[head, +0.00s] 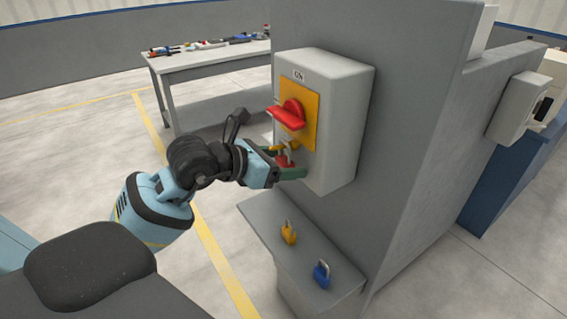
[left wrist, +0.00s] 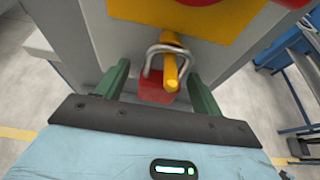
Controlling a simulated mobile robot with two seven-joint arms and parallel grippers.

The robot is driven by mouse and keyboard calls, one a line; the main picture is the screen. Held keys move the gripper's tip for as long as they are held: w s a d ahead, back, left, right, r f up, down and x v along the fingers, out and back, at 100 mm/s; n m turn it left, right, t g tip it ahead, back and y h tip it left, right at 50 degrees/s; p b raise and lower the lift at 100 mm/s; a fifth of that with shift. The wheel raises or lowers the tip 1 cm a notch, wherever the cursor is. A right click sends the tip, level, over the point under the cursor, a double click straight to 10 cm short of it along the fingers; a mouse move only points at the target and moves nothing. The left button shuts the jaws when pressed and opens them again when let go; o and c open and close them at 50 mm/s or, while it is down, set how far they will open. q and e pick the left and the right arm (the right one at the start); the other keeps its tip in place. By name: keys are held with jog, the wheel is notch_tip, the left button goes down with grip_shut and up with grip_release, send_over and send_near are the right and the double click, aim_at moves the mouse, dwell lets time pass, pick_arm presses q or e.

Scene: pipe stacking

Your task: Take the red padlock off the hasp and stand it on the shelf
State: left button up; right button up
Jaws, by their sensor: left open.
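The red padlock (head: 283,160) hangs by its shackle from the yellow hasp (head: 289,146) under the red switch handle on the grey box. In the left wrist view the red padlock body (left wrist: 157,88) and its metal shackle show around the yellow hasp (left wrist: 171,70). My left gripper (head: 284,163) is open, with its green fingers on either side of the padlock; it also shows in the left wrist view (left wrist: 160,86). A gap shows between each finger and the padlock there. The grey shelf (head: 262,226) is below the box. My right gripper is out of view.
A yellow padlock (head: 289,232) and a blue padlock (head: 321,274) stand on the shelf, with bare shelf at its far left end. The grey box (head: 345,125) is fixed to a grey wall. A table (head: 205,63) with several tools stands behind.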

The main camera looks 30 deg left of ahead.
pick_arm(q)
jog(key=shift+c, duration=0.5)
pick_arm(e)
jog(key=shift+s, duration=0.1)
pick_arm(q)
jog(key=c, duration=1)
